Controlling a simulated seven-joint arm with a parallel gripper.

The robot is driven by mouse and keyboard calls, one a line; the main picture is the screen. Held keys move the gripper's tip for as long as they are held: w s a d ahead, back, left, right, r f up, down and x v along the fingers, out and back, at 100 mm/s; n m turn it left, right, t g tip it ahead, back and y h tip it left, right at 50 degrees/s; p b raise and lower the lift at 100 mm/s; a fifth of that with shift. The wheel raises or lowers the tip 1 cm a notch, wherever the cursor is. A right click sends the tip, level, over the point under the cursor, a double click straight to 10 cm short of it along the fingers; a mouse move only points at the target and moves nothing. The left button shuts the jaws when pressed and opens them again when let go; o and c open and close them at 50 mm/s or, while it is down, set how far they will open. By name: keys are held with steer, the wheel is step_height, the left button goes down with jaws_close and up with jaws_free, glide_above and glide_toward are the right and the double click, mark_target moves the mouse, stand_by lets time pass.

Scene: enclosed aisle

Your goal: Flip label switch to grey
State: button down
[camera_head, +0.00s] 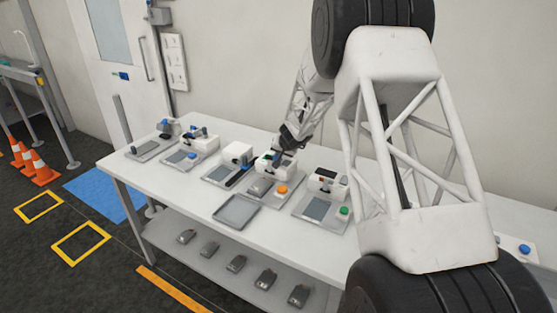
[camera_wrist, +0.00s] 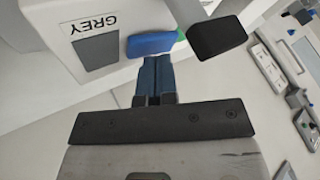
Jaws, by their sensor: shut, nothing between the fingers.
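A white device with a "GREY" label (camera_wrist: 93,24) and a grey patch (camera_wrist: 95,53) fills the upper left of the wrist view. Beside the label is a blue switch piece (camera_wrist: 152,44), with a sliver of green at its right end. My gripper (camera_wrist: 156,62) is shut and empty, its blue fingertips right at the blue piece's lower edge; I cannot tell whether they touch. A black block (camera_wrist: 217,37) lies just right of the switch. In the head view my gripper (camera_head: 285,150) is over a white device (camera_head: 265,163) with an orange button (camera_head: 282,189); the label is too small to read there.
Similar devices stand on the white table (camera_head: 190,205) to both sides, including one with a green button (camera_head: 343,211). An empty grey tray (camera_head: 237,211) lies in front. Several grey items are on the lower shelf (camera_head: 200,263). The wall is close behind the table.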

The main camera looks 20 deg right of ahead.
steer(key=shift+r, duration=0.15)
steer(key=shift+w+a+r, duration=0.1)
steer(key=shift+r, duration=0.4)
stand_by(0.5)
steer(key=shift+w+a+r, duration=0.15)
steer(key=shift+r, duration=1.1)
steer(key=shift+w+a+r, duration=0.1)
steer(key=shift+r, duration=1.15)
steer(key=shift+s, duration=0.1)
